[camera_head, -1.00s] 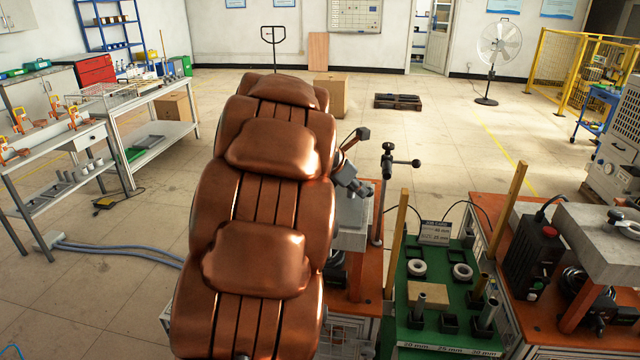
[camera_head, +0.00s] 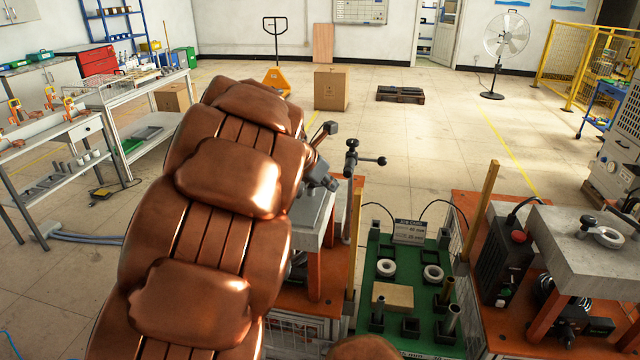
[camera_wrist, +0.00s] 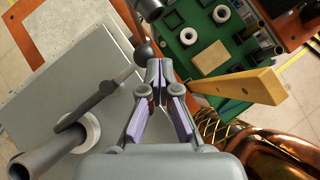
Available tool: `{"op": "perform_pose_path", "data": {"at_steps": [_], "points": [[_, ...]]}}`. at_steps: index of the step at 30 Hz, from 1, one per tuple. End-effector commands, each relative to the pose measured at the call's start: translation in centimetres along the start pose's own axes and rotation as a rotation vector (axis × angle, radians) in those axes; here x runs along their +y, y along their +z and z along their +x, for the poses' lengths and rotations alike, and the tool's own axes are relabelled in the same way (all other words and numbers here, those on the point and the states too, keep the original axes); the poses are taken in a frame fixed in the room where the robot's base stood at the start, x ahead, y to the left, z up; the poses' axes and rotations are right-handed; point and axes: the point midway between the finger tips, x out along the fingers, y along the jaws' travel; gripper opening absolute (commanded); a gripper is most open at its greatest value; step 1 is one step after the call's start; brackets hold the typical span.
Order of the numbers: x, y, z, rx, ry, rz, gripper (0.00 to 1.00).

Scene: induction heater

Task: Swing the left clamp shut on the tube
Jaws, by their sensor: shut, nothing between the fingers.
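In the wrist view a pale tube (camera_wrist: 42,158) with a light ring (camera_wrist: 84,131) at its end lies at the lower left, over a grey slab (camera_wrist: 60,75). A dark lever (camera_wrist: 100,92) runs from near the ring to a dark ball (camera_wrist: 143,53), which is left of my fingertips and apart from them in the picture. I cannot tell whether this lever belongs to the left clamp, or how far the clamp is closed. My gripper (camera_wrist: 158,75) is shut and empty, with lilac pads. In the head view my arm hides most of this area.
A post with a ball-ended handle (camera_head: 352,160) stands beside the left block (camera_head: 312,208). A green board (camera_head: 385,338) holds white rings and short tubes. A wooden upright (camera_wrist: 240,84) is close right of my gripper. A second block (camera_head: 560,240) stands at right.

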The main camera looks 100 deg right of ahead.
Motion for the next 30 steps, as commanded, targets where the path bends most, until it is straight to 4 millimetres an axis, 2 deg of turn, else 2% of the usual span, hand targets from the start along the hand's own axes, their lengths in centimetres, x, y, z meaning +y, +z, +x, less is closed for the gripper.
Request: {"op": "perform_pose_path", "data": {"at_steps": [20,30], "points": [[-0.1,0.0,0.0,0.000,-0.002,0.002,0.00],[-1.2,-1.5,-2.1,-0.002,0.007,-0.005,0.00]]}}
